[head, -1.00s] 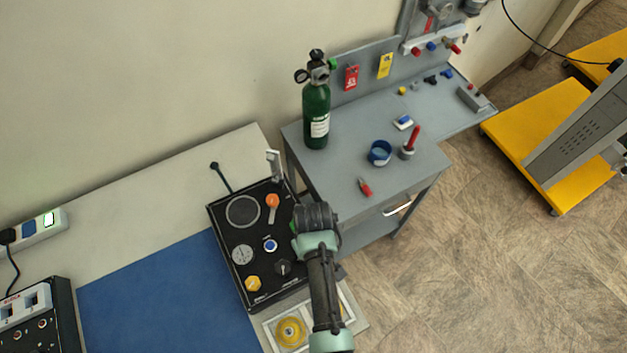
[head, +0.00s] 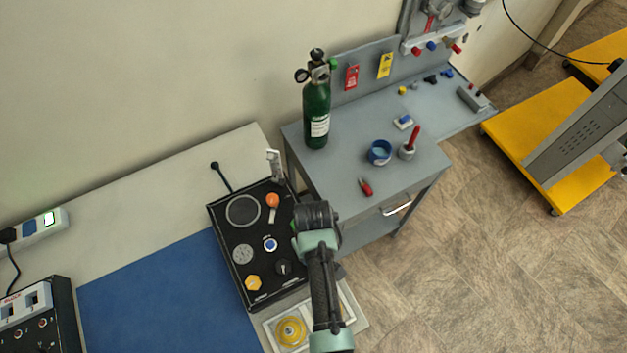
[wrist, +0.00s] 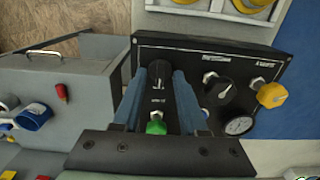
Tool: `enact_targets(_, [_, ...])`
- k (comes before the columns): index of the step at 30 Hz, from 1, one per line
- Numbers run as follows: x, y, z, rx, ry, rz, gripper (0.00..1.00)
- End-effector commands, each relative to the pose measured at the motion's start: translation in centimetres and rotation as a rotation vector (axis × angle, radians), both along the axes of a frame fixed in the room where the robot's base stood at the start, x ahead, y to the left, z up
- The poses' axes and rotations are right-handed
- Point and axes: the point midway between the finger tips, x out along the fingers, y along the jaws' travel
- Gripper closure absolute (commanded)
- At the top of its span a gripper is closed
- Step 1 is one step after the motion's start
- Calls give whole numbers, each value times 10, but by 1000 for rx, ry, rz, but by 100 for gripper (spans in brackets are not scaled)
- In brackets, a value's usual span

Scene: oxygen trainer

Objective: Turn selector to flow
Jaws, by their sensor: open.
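The black trainer panel (head: 232,268) lies on the bench, with a black knob (head: 284,268) near its front right. My gripper (head: 314,218) is over the panel's right edge in the head view, where its fingertips are hidden. In the wrist view my gripper (wrist: 166,72) is open, its two blue-grey fingers on either side of a black pointer knob (wrist: 158,85) with a white mark. Contact with this knob cannot be told. The other black knob (wrist: 218,90) stands clear of the fingers. I cannot read which knob is the selector.
The panel also carries a yellow knob (head: 253,283), a gauge (head: 243,254), a blue button (head: 270,244) and an orange-topped lever (head: 272,202). A green part (wrist: 156,128) shows between the fingers. A grey cart (head: 335,165) with a green cylinder (head: 316,112) stands close behind.

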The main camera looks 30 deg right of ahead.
Motion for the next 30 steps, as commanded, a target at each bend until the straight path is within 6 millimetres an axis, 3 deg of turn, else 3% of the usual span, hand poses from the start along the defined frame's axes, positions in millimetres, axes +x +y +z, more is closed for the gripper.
enact_targets(5, [1,0,18,-1,-4,0,58])
enact_targets(21, [1,0,115,-1,-4,0,58])
enact_targets(30, [0,0,128,0,-1,0,58])
